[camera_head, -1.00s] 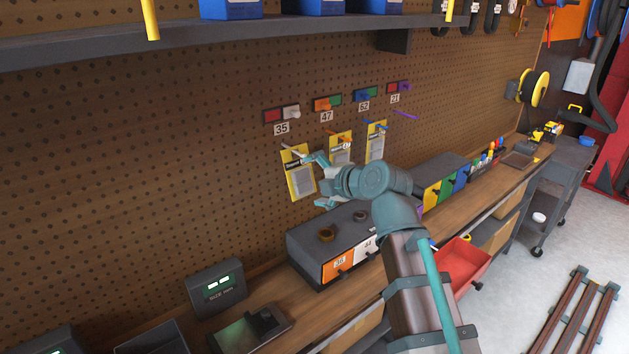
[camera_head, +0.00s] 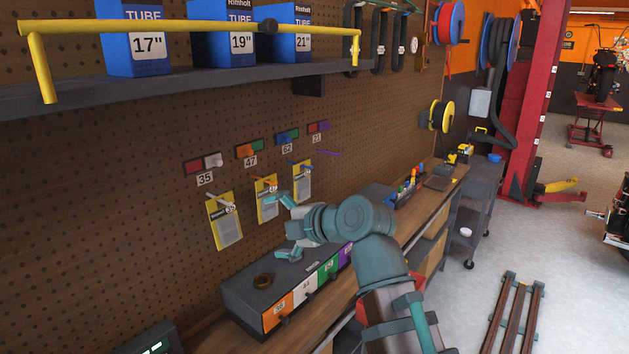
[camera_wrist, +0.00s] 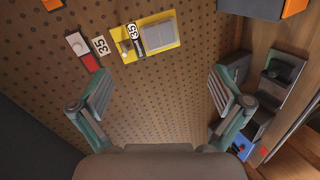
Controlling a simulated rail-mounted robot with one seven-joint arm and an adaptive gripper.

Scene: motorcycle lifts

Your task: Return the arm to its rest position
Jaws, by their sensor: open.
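My gripper (camera_head: 280,228) is in front of the pegboard, above the drawer box, its fingers spread and nothing between them. In the wrist view my gripper (camera_wrist: 160,95) has two well-parted fingers with bare pegboard between them. My arm rises from the lower right of the head view and is bent at the elbow. Its upper finger overlaps the lower part of the middle yellow card (camera_head: 267,190). I cannot tell whether it touches the card.
The drawer box (camera_head: 240,285) with coloured fronts stands on the bench below my gripper. The shelf (camera_head: 200,82) with blue tube boxes and a yellow rail (camera_head: 180,27) runs above.

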